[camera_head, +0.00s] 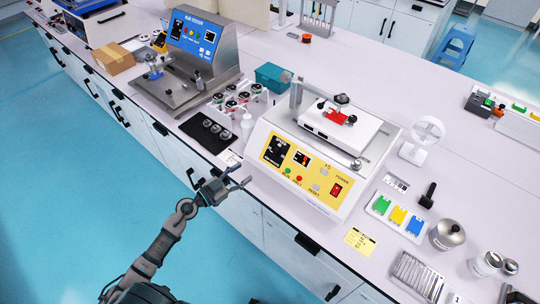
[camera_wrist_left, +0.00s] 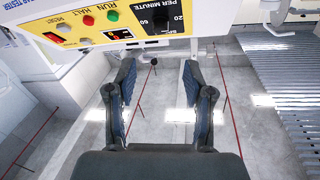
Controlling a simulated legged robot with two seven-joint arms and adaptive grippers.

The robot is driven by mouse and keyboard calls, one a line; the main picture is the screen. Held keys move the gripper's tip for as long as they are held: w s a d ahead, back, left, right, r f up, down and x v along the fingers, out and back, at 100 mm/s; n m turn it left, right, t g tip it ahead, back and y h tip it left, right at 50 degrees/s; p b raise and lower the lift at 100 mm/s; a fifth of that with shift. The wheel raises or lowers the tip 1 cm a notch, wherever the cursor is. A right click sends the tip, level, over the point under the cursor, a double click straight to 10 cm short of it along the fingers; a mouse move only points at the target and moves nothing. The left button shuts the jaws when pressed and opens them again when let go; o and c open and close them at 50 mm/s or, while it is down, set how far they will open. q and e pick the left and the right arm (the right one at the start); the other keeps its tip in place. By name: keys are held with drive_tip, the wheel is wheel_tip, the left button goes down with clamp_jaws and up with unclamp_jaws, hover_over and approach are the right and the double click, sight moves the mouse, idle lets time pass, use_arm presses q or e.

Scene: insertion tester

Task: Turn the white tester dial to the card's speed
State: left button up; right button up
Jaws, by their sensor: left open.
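The white tester (camera_head: 365,172) stands on the bench with its yellow panel (camera_head: 318,179) facing the front. A black speed plate (camera_head: 274,150) is at the panel's left end. It also shows in the left wrist view (camera_wrist_left: 160,16), marked "per minute" with 20 and 60, cut by the top edge. My right gripper is not in view.
A grey machine with a blue panel (camera_head: 193,37) stands at the back left. Black-topped bottles (camera_head: 232,101) and a teal box (camera_head: 272,77) stand between the machines. Colored blocks (camera_head: 397,216) and a steel pot (camera_head: 447,233) are at the right. The floor before the bench is clear.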

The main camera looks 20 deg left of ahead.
use_arm(q)
approach(272, 153)
drive_tip(key=x, duration=0.4)
drive_tip(key=shift+w+f, duration=0.1)
drive_tip(key=x, duration=0.4)
drive_tip(key=shift+b, duration=0.4)
drive_tip(key=shift+w+d, duration=0.25)
drive_tip(key=shift+w, duration=0.05)
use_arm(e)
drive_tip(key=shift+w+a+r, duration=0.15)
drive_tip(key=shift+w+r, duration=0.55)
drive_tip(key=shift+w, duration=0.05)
use_arm(q)
drive_tip(key=shift+c, duration=0.2)
drive_tip(key=c, duration=0.8)
clamp_jaws()
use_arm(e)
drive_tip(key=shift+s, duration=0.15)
